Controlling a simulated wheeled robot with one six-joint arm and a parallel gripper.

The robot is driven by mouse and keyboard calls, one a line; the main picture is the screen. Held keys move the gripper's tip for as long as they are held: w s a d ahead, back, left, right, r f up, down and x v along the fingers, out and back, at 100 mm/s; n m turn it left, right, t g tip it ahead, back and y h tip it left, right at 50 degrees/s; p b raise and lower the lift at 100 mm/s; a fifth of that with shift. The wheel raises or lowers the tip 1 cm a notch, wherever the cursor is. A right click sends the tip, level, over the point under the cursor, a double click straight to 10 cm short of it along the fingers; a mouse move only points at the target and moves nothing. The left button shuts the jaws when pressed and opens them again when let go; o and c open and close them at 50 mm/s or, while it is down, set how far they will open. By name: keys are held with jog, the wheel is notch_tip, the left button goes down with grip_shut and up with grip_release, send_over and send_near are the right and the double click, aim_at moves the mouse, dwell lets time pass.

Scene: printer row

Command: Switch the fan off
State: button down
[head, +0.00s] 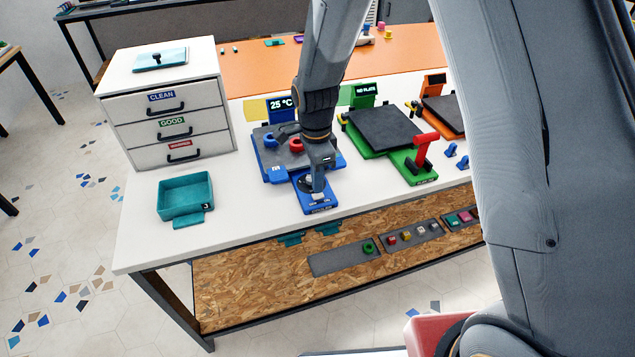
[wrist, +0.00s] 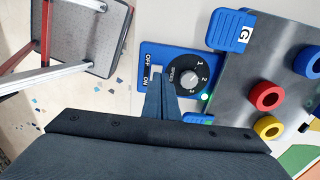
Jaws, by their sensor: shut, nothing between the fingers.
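The blue control panel (head: 318,207) stands at the front of the blue printer (head: 268,165). In the wrist view the panel (wrist: 175,47) carries a round black dial (wrist: 187,77) with numbers and a pale knob. A pale switch slot (wrist: 155,70) with OFF and ON lettering lies beside the dial. My gripper (head: 318,190) is shut and empty, pointing down over the panel. In the wrist view my fingertips (wrist: 161,78) are over the strip between slot and dial and hide part of it. I cannot tell whether they touch, nor which way the switch is set.
Red and blue rings lie on the printer bed, with a yellow ring (wrist: 269,127) in the wrist view. A teal tray (head: 185,196) and white drawer unit (head: 168,100) stand left. A green printer (head: 385,130) with a red lever (head: 424,147) stands right. White table is clear between tray and panel.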

aim_at(312, 196)
notch_tip(312, 196, up, 13)
jog(key=shift+b, duration=0.4)
jog(key=shift+r, duration=0.1)
jog(key=shift+a, duration=0.1)
jog(key=a+b, duration=0.1)
jog(key=b, duration=0.1)
jog(key=shift+s+b, duration=0.35)
jog(key=shift+b, duration=0.05)
dwell(0.3)
notch_tip(312, 196, down, 14)
jog(key=p, duration=0.3)
jog(key=shift+p, duration=0.3)
jog(key=shift+a, duration=0.1)
